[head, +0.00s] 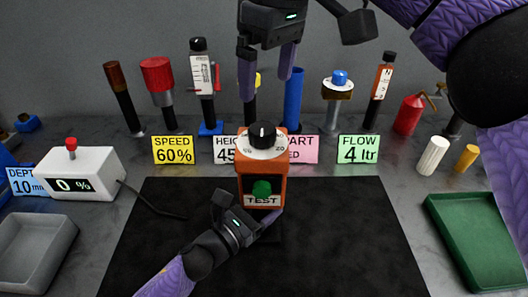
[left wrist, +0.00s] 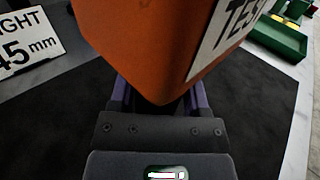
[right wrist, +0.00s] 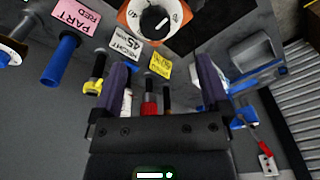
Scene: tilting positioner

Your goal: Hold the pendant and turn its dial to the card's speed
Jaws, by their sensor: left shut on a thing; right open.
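The orange pendant (head: 244,185) stands upright over the black mat, with a TEST label and a green button (head: 262,190) on its front. Its black dial (head: 262,135) sits on a white scale on top; the dial also shows in the right wrist view (right wrist: 154,22). My left gripper (head: 262,222) is shut on the pendant's lower part, which fills the left wrist view (left wrist: 150,40). My right gripper (head: 267,85) is open and empty, above and behind the dial. The yellow card (head: 173,150) reads SPEED 60%. The dial's exact setting is too small to read.
Other cards stand along the back, including a green FLOW card (head: 358,149). Several upright tools line the wall behind. A white box (head: 80,173) reading 0 % is at left, a grey tray (head: 36,240) before it. A green tray (head: 480,240) is at right. The black mat (head: 350,240) is clear.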

